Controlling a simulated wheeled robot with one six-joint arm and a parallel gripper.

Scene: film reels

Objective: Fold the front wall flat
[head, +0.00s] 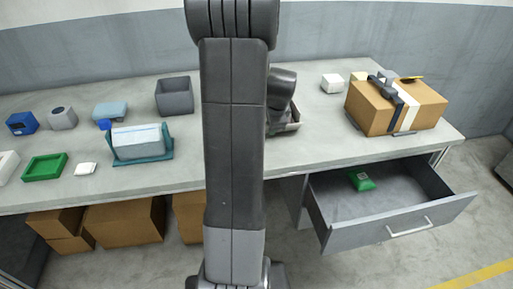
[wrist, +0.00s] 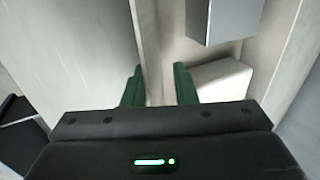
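My gripper (wrist: 158,86) is open, with one green finger on each side of this wall's line. I cannot tell whether either finger touches it. In the head view the fingertips are hidden by my arm.
A pale block (wrist: 222,80) and a grey block (wrist: 225,20) lie right of the wall. On the bench (head: 330,153) are a grey bin (head: 174,96), a teal holder (head: 143,157), a green tray (head: 44,168) and a cardboard box (head: 395,107). An open drawer (head: 400,215) juts out below.

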